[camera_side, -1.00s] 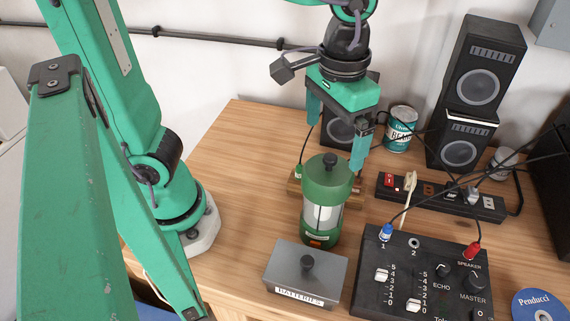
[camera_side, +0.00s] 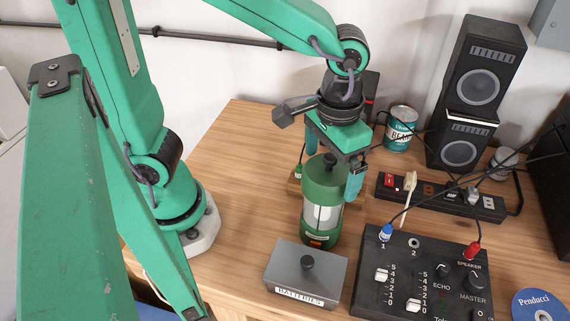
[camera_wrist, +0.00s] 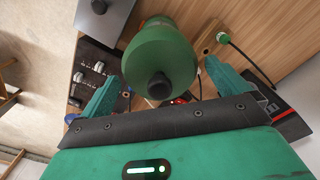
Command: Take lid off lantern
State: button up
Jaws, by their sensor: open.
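The green lantern (camera_side: 321,219) stands upright on the wooden table, with a pale window in its side. Its green lid (camera_side: 323,178) is on top and has a dark round knob. In the wrist view the lid (camera_wrist: 160,62) is seen from above, with its knob (camera_wrist: 159,86) near the middle. My gripper (camera_side: 333,175) is open, its two teal fingers spread on either side of the lid at about lid height. In the wrist view my gripper (camera_wrist: 166,90) also has a finger on each side of the lid. I cannot tell whether either finger touches it.
A grey battery box (camera_side: 306,275) stands in front of the lantern. A black mixer (camera_side: 420,280) is at the front right, and a power strip (camera_side: 440,196) with cables lies behind it. A can (camera_side: 400,130) and speakers (camera_side: 465,140) stand behind. The table's left part is clear.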

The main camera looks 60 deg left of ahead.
aim_at(331, 157)
jog(key=shift+f, duration=0.55)
jog(key=shift+c, duration=0.4)
jog(key=c, duration=0.8)
jog(key=shift+r, duration=0.1)
jog(key=shift+r, duration=0.65)
notch_tip(331, 157, up, 3)
jog(key=shift+s+d, duration=0.1)
jog(key=shift+s, duration=0.05)
jog(key=s+d+r, duration=0.5)
jog(key=s+r, duration=0.1)
jog(key=s, duration=0.4)
jog(key=shift+d+r, duration=0.15)
jog(key=shift+r, duration=0.15)
